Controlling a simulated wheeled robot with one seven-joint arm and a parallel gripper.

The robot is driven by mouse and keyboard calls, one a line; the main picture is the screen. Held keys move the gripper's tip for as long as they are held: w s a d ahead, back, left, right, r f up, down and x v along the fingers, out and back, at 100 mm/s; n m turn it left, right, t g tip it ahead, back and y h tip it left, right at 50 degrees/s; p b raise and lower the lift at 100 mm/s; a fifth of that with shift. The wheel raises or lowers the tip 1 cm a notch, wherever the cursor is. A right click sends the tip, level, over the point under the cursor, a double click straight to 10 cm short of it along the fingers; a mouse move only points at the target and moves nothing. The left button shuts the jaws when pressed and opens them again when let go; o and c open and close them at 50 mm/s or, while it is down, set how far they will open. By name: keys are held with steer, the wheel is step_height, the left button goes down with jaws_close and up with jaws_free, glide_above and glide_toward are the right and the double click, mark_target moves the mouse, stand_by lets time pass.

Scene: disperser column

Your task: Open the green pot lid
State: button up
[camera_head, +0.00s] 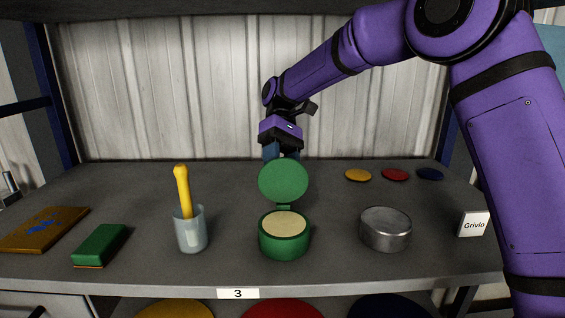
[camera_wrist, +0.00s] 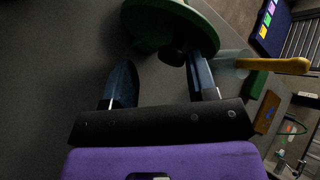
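The green pot (camera_head: 284,243) stands upright on the grey shelf and holds a pale filling. Its green lid (camera_head: 283,181) is raised to near upright at the pot's back, hinged there, with its round face toward the head camera. My gripper (camera_head: 281,153) is behind and above the lid, pointing down, its lower fingers partly hidden by it. In the wrist view my gripper (camera_wrist: 160,62) shows two blue fingers spread apart. The lid (camera_wrist: 150,25) lies just beyond them, with a dark knob-like part (camera_wrist: 174,56) near the right finger; whether they touch is unclear.
On the shelf (camera_head: 335,265), a glass cup (camera_head: 190,232) with a yellow pestle (camera_head: 182,190) stands left of the pot; a metal tin (camera_head: 385,229) stands right. A green block (camera_head: 100,244) and a board (camera_head: 43,229) lie far left. Coloured discs (camera_head: 395,174) lie back right.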

steer(key=shift+w+d+r, duration=0.1)
steer(key=shift+r, duration=0.05)
steer(key=v, duration=0.7)
steer(key=shift+w, duration=0.1)
